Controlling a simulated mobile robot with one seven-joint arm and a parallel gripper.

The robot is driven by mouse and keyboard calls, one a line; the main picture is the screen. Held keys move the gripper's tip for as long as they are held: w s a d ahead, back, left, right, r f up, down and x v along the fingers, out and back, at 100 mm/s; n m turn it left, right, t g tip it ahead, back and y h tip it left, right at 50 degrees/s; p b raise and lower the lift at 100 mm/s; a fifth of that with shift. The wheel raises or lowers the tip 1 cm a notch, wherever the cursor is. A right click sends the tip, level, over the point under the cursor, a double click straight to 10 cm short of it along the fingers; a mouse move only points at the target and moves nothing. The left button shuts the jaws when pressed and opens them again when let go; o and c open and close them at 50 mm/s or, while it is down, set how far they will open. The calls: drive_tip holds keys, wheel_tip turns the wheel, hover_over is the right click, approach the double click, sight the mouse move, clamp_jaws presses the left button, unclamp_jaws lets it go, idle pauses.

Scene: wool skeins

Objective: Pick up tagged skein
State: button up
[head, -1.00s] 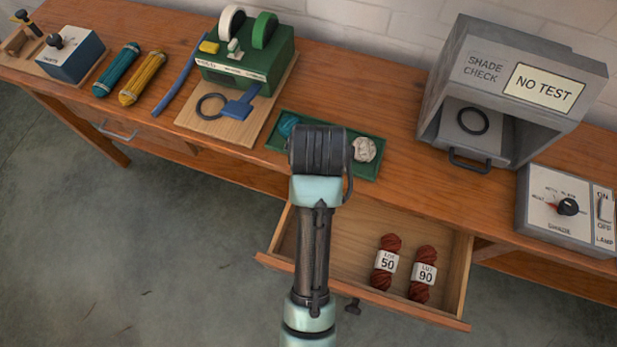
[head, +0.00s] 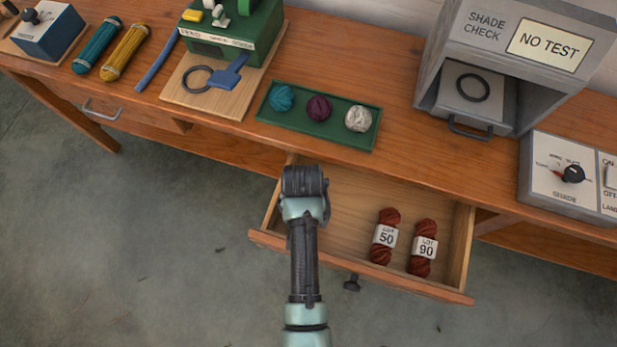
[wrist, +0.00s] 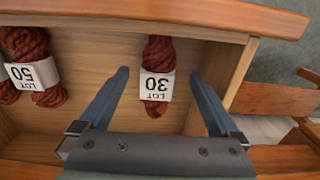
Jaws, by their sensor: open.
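A dark red skein with a white LOT 30 tag (wrist: 157,86) lies in the open drawer in the wrist view, upside down in the picture. My gripper (wrist: 158,73) is open and empty, its two fingers on either side of this skein in the picture, apart from it. I cannot tell how high the fingers are. A LOT 50 skein (head: 385,237) lies in the drawer and also shows in the wrist view (wrist: 27,42). A LOT 90 skein (head: 424,248) lies beside it. In the head view my arm hides the LOT 30 skein and my fingertips.
The drawer (head: 360,284) is pulled out, its front and side walls close around my gripper. Above it on the bench, a green tray (head: 335,133) holds three balls of yarn. A grey shade check box (head: 437,60) stands at right.

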drive_tip(key=f, duration=0.4)
drive_tip(key=shift+d+f+b, duration=0.2)
drive_tip(key=shift+b, duration=0.1)
drive_tip(key=shift+c, duration=0.3)
drive_tip(key=c, duration=1.4)
